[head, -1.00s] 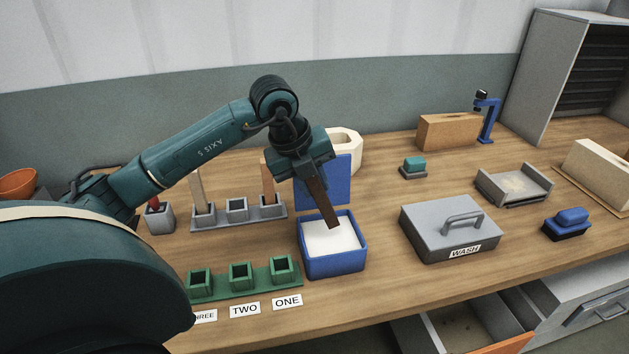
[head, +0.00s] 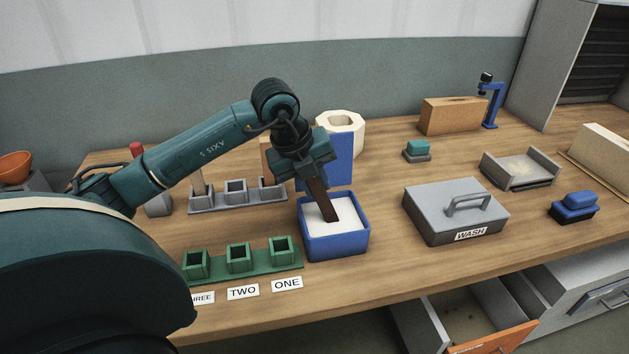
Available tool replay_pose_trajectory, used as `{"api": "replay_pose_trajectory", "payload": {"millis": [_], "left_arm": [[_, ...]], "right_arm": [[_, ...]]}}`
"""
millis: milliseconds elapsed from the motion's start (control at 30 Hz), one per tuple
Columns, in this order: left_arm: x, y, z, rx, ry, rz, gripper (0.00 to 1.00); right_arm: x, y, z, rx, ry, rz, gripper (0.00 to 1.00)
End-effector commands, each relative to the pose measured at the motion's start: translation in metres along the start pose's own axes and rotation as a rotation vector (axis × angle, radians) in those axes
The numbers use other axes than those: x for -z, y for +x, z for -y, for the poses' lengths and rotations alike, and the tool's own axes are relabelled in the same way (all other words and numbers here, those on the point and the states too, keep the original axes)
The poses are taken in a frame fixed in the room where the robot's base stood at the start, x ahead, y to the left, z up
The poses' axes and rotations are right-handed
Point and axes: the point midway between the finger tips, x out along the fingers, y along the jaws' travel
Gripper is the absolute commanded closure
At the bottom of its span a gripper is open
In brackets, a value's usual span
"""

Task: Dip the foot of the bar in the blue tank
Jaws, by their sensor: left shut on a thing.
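The blue tank (head: 336,245) stands open on the workbench, filled with something white (head: 345,212). Its blue lid (head: 340,160) stands upright at the back. My left gripper (head: 313,179) is above the tank, shut on a dark brown bar (head: 321,200). The bar hangs slightly tilted, its foot inside the tank's rim at the white surface. The foot's end seems to be just in the white, but its depth is hard to tell. The gripper hides the bar's upper part. My right gripper is not in view.
A green rack (head: 262,264) with empty sockets and number labels stands front left. A grey box marked WASH (head: 455,205) is right of the tank. A cream octagonal pot (head: 345,128) stands behind it.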

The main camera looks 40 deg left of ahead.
Motion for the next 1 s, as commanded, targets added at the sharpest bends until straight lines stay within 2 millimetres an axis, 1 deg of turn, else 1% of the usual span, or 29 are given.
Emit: {"api": "replay_pose_trajectory", "payload": {"millis": [333,1000], "left_arm": [[-0.0001,0.0001,0.0,0.001,0.0,0.001,0.99],[0.0009,0.0078,-0.0029,0.0,0.0,0.001,0.99]], "right_arm": [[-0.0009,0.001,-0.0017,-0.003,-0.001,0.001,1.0],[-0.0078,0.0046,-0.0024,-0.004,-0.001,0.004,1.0]]}}
